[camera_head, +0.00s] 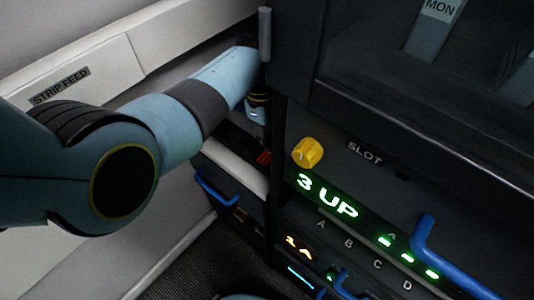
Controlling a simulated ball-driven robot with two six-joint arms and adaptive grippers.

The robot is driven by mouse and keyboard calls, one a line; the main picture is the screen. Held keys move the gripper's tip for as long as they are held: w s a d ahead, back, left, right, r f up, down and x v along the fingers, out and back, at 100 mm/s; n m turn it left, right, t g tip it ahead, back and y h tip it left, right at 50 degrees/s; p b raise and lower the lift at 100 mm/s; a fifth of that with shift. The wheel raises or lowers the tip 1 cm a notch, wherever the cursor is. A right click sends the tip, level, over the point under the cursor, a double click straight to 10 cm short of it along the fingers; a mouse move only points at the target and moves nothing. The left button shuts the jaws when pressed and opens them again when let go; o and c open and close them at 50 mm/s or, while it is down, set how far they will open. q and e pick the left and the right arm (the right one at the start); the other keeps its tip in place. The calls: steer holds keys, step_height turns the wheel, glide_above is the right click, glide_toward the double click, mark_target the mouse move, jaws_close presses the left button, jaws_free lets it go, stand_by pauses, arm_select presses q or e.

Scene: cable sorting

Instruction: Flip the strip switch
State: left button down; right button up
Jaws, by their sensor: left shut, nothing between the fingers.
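A small red part (264,157), which looks like the strip switch, sits on a dark strip above a pale ledge, left of the dark cabinet's edge. Whether it is on or off is too small to tell. My left gripper (259,143) hangs down at the end of my blue arm, just above the red part. It is shut and empty, and mostly dark and partly hidden by the cabinet edge. I cannot tell whether it touches the red part. My right gripper is not in view.
A "STRIP FEED" label (60,86) is on the pale wall rail. The dark cabinet at right carries a yellow knob (307,152), a green "3 UP" display (327,196) and a blue handle (440,250). Another blue handle (216,189) is below the ledge.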

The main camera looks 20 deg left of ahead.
mark_target(269, 152)
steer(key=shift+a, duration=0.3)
arm_select(q)
steer(key=shift+f+b, duration=0.45)
steer(key=shift+f, duration=0.15)
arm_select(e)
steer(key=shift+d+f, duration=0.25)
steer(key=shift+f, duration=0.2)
arm_select(q)
steer(key=shift+f+b, duration=0.35)
steer(key=shift+f, duration=0.1)
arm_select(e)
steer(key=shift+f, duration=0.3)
arm_select(q)
steer(key=shift+r+p, duration=0.95)
steer(key=shift+p, duration=0.1)
step_height(269, 152, up, 5)
steer(key=p, duration=0.5)
steer(key=shift+r+p, duration=0.15)
steer(key=shift+p, duration=0.2)
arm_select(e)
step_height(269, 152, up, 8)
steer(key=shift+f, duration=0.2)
arm_select(q)
steer(key=shift+a, duration=0.1)
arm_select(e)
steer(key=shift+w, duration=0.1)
